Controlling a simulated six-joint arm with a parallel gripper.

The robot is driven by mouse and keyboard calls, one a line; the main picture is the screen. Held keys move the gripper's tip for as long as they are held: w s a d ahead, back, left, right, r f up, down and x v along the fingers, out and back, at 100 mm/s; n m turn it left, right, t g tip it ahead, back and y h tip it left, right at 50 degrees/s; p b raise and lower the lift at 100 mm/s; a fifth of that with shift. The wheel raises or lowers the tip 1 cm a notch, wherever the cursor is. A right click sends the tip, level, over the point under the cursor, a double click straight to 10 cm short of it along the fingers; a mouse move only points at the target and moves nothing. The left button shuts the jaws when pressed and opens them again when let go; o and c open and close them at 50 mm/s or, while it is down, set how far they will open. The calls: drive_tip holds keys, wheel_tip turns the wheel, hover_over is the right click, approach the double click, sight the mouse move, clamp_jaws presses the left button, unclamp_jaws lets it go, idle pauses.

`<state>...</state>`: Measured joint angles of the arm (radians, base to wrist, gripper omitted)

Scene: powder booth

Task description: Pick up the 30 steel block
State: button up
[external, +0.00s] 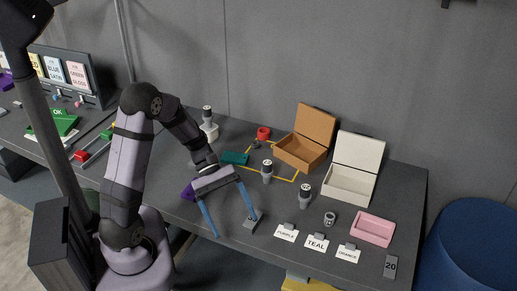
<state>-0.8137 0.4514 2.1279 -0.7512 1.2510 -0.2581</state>
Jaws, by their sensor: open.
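My gripper (236,227) is open, with its two blue fingers spread wide above the front part of the dark table. A small grey block (250,224) is at the right fingertip; I cannot tell whether they touch, and no number on it can be read. Another grey block (390,266), marked 20, lies at the table's front right corner. No block with a readable 30 shows. Nothing is seen held between the fingers.
Labelled cards PURPLE (286,233), TEAL (317,243) and ORANGE (347,254) stand along the front edge. Behind are a pink tray (372,240), a small cup (330,218), grey jars (305,196) and two open boxes, orange (277,150) and white (325,187). A teal block (235,158) lies further back.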

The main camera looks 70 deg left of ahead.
drive_tip(key=w+a+n+t+p, duration=0.2)
drive_tip(key=a+n+t, duration=0.4)
drive_tip(key=a+n, duration=0.3)
approach(249, 217)
drive_tip(key=shift+w+d+f+t, duration=0.4)
drive_tip(key=shift+w+d+f, duration=0.35)
drive_tip(key=shift+d, duration=0.15)
drive_tip(key=shift+f+m, duration=0.3)
drive_tip(key=shift+w+d+f, duration=0.15)
drive_tip(key=shift+w+d, duration=0.2)
drive_tip(key=shift+d, duration=0.1)
drive_tip(key=shift+w+d+f+p, duration=0.25)
drive_tip(key=shift+w+d+p, duration=0.05)
drive_tip(key=shift+p, duration=0.05)
drive_tip(key=shift+w+d+p, duration=0.3)
drive_tip(key=shift+d+p, duration=0.15)
drive_tip(key=shift+p, duration=0.05)
drive_tip(key=p+x, duration=0.2)
drive_tip(key=x, duration=0.1)
drive_tip(key=shift+w+d+f, duration=0.3)
drive_tip(key=shift+w+f, duration=0.05)
drive_tip(key=shift+c, duration=0.3)
